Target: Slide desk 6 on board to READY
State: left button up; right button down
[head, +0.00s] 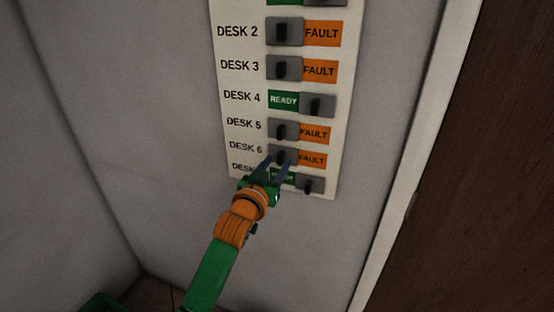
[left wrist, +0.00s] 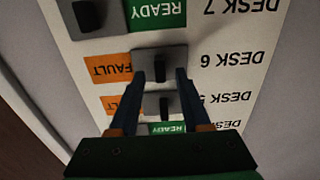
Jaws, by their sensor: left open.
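The white board (head: 328,120) hangs on the wall with a column of desk rows. In the desk 6 row, the grey slider (head: 273,149) with its dark knob sits at the left, and the orange FAULT label (head: 313,160) shows at its right. My left gripper (head: 278,163) is open at this slider. In the left wrist view, which shows the board upside down, the desk 6 knob (left wrist: 160,72) stands between the two open fingers of my left gripper (left wrist: 157,77). Whether the fingers touch the knob cannot be told. My right gripper is not in view.
The desk 5 slider (head: 281,131) is just above, with FAULT showing. The desk 7 slider (head: 309,185) is just below, at the right, its READY label partly hidden by my gripper. A brown door-like panel (head: 480,190) stands at the right.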

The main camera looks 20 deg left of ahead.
pick_arm(q)
jog(key=shift+w, duration=0.6)
grip_shut()
dwell(1.1)
